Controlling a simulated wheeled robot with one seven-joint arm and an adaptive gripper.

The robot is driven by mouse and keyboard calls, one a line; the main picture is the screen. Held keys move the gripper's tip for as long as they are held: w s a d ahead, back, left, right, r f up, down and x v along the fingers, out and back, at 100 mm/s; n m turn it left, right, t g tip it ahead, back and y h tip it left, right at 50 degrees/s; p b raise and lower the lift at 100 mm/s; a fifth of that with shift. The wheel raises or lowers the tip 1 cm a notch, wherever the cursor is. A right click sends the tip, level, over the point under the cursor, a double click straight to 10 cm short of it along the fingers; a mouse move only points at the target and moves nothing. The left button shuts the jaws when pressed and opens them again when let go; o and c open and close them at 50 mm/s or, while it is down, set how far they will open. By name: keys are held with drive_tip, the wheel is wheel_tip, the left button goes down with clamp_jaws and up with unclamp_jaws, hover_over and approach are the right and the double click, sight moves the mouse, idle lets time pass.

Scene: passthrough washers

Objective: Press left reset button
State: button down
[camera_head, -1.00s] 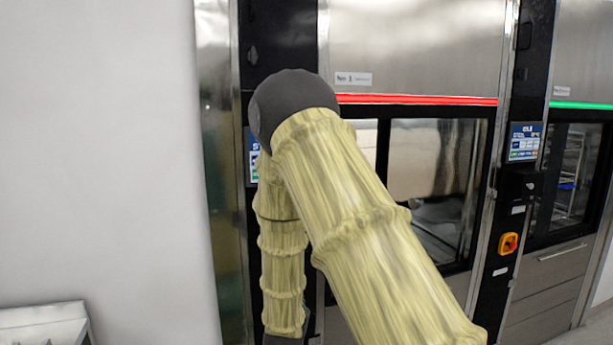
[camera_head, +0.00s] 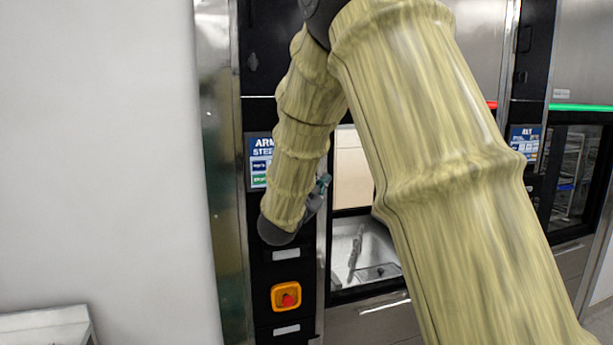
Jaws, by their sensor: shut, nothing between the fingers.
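The left washer's black control column (camera_head: 245,120) stands left of centre. It carries a blue and white panel (camera_head: 260,160), a white label (camera_head: 286,254) and a red knob on a yellow-orange plate (camera_head: 286,297). I cannot make out which part is the left reset button; my forearm covers the column between panel and label. My arm hangs down in front of the column, its dark wrist just above the label. My gripper (camera_head: 318,193) shows only partly, as small grey and teal parts right of the wrist. It is shut and empty, and its fingertips are mostly hidden.
The left washer's glass door (camera_head: 352,165) is partly behind my upper arm. The right washer has a green light strip (camera_head: 582,107) and its own panel (camera_head: 525,140). A plain wall (camera_head: 100,150) is at left, with a pale ledge (camera_head: 45,325) at bottom left.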

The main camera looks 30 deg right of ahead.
drive_tip(key=shift+w, duration=0.15)
drive_tip(key=w, duration=0.2)
drive_tip(key=w+d+p, duration=0.1)
drive_tip(key=w, duration=0.4)
drive_tip(key=shift+d+f, duration=0.1)
drive_tip(key=shift+d, duration=0.25)
drive_tip(key=shift+w+d, duration=0.15)
drive_tip(key=shift+w, duration=0.5)
drive_tip(key=shift+w, duration=0.2)
idle(0.9)
drive_tip(key=shift+w+d, duration=0.1)
drive_tip(key=shift+w, duration=0.15)
drive_tip(key=shift+w, duration=0.3)
idle(0.8)
drive_tip(key=shift+s, duration=0.75)
